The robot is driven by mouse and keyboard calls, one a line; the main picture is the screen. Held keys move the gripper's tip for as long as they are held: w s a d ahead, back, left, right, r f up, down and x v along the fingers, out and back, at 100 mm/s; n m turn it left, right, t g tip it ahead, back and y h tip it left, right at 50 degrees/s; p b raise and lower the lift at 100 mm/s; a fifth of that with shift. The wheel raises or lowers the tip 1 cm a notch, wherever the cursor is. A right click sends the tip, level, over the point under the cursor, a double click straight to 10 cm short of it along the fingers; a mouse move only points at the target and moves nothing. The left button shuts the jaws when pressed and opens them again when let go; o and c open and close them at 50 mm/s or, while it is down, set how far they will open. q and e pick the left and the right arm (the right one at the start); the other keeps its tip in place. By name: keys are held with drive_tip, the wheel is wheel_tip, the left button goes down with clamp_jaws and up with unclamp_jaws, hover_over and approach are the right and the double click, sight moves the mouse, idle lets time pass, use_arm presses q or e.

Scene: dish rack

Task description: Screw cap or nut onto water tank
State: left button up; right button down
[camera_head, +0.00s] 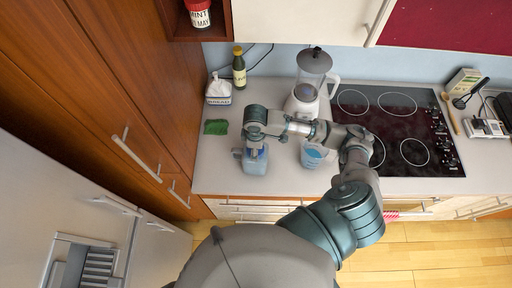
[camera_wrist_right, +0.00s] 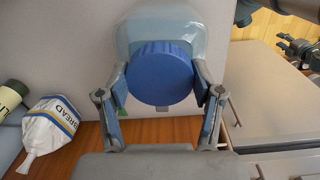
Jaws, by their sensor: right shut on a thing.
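The water tank (camera_head: 254,166) is a translucent pale blue container standing on the counter, left of the middle in the head view. It also shows at the top of the right wrist view (camera_wrist_right: 135,35). A round blue cap (camera_wrist_right: 160,73) sits over the tank's top. My right gripper (camera_head: 254,140) is above the tank. In the wrist view its fingers (camera_wrist_right: 161,84) are shut on the cap, one at each side. The neck and thread are hidden under the cap. A dark gripper-like part, probably my left gripper (camera_wrist_right: 297,46), shows at the wrist view's upper right, its fingers unclear.
A blender (camera_head: 308,85) stands behind my right arm, and a clear blue container (camera_head: 313,156) is right of the tank. The stovetop (camera_head: 415,125) is at right.

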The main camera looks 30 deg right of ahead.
drive_tip(key=shift+m, duration=0.6)
drive_tip(key=shift+c, duration=0.5)
unclamp_jaws()
drive_tip(key=shift+w, duration=0.1)
drive_tip(key=shift+r, duration=2.55)
